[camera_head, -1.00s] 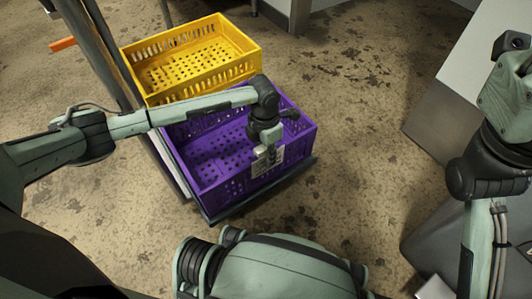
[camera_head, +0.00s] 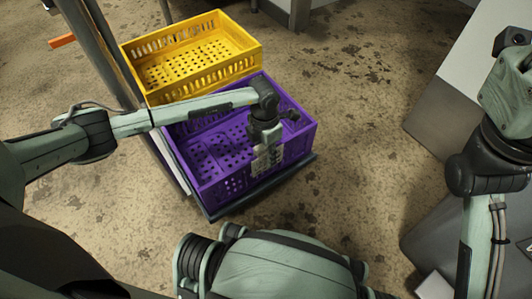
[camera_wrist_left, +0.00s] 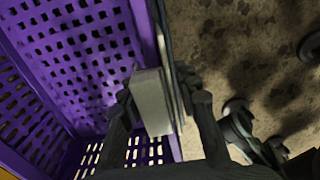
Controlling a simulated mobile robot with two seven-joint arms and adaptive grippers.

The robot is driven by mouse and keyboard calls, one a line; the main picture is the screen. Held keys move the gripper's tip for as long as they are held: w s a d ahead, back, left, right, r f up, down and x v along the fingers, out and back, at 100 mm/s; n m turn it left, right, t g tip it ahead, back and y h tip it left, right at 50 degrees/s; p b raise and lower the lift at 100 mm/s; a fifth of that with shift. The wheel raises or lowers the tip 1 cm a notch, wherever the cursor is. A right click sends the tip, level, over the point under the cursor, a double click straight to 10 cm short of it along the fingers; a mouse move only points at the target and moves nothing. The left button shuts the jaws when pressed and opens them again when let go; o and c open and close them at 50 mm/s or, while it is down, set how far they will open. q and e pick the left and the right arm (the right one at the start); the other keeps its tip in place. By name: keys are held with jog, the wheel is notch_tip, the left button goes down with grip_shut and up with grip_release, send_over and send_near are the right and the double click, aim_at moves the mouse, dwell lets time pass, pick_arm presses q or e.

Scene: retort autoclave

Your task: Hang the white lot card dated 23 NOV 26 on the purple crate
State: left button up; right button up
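The purple crate (camera_head: 215,180) stands on a dark low base, with its near wall facing me. My left gripper (camera_head: 265,143) points down at the near wall's rim and also shows in the left wrist view (camera_wrist_left: 160,95). Its two fingers are closed on the thick pale top of the white lot card (camera_wrist_left: 152,100), one finger on each side. The card (camera_head: 263,164) is at the near wall, its lower part against or just outside the wall. I cannot tell whether it rests on the rim, and its date is not readable. My right gripper is out of view.
A yellow crate (camera_head: 160,92) sits directly behind the purple one. A metal post rises at the left of the crates. A pale cabinet (camera_head: 460,75) stands at the right. Bare stained floor (camera_head: 350,130) lies between it and the crates.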

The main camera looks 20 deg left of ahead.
pick_arm(q)
jog(key=o, duration=0.3)
notch_tip(320, 180, up, 12)
jog(key=shift+w+a, duration=0.15)
dwell(0.4)
dwell(0.4)
